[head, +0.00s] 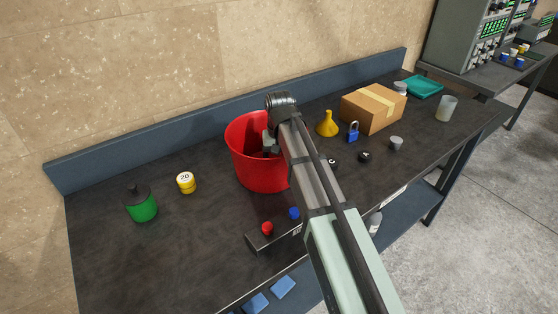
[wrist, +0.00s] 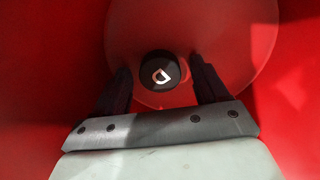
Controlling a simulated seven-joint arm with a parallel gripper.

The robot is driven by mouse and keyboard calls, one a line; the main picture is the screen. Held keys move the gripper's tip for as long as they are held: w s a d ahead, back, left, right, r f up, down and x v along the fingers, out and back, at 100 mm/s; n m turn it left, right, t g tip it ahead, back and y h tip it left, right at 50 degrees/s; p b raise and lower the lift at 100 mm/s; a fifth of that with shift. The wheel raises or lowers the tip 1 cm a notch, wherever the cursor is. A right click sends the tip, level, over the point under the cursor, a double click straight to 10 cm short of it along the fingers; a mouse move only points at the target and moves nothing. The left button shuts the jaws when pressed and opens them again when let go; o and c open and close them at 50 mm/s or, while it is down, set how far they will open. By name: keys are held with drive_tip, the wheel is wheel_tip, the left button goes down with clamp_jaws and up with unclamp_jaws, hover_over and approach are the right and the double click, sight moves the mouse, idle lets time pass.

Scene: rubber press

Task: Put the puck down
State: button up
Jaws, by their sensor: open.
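A black puck (wrist: 159,71) with a white letter-like mark lies inside the red bucket (head: 246,148), whose inside also fills the wrist view (wrist: 60,60). My gripper (wrist: 161,66) is open and points down into the bucket, its two dark fingers on either side of the puck with gaps between. In the wrist view the puck appears on the bucket's round floor; how far it is below the fingertips is hard to tell. In the head view my gripper (head: 268,146) is partly hidden by the bucket and my arm, and the puck cannot be made out.
A red button (head: 267,228) and a blue button (head: 294,213) are in front. A yellow funnel (head: 327,124), blue padlock (head: 353,132) and cardboard box (head: 373,110) are right.

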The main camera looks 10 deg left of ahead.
drive_tip(key=shift+r, duration=0.1)
wheel_tip(320, 180, up, 12)
idle(0.8)
drive_tip(key=shift+o, duration=0.4)
drive_tip(key=shift+r, duration=0.1)
